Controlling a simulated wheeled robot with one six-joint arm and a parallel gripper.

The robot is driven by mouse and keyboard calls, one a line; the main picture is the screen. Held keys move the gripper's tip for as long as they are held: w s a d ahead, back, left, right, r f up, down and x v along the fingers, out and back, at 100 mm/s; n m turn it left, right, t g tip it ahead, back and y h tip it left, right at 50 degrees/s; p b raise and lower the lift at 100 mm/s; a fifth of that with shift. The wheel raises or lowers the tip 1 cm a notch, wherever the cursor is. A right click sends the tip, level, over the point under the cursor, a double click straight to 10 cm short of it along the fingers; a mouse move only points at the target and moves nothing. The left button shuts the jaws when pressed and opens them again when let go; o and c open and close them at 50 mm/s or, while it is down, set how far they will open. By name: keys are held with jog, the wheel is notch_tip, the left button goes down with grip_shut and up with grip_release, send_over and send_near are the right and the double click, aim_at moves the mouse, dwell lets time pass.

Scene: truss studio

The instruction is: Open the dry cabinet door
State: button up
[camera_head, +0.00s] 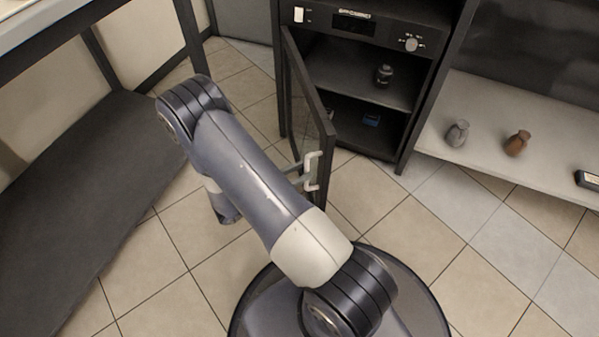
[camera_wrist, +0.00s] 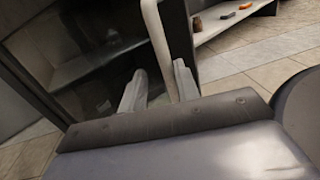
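The dry cabinet (camera_head: 395,55) is a dark cabinet with a control panel on top and shelves inside. Its door (camera_head: 310,85) stands open, swung out toward me from the left side, so the interior shows. The door's pale handle (camera_head: 312,172) is a vertical bar near its free edge. My gripper (camera_head: 299,175) is at the handle. In the wrist view, the fingers of my gripper (camera_wrist: 160,88) stand on either side of the handle bar (camera_wrist: 157,40), with a gap at the left finger; contact at the right finger is unclear.
A camera-like black item (camera_head: 384,75) and a blue item (camera_head: 371,119) sit inside the cabinet. A pale shelf (camera_head: 480,115) on the right holds a grey vase (camera_head: 457,133) and a brown vase (camera_head: 517,143). A dark bench (camera_head: 90,190) stands left. Tiled floor between is clear.

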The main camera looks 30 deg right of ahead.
jog(key=w+a+b, duration=0.1)
jog(key=w+a, duration=0.4)
jog(key=a, duration=0.6)
jog(key=shift+b, duration=0.4)
dwell(0.3)
jog(key=shift+w+d, duration=0.1)
jog(key=shift+c, duration=0.4)
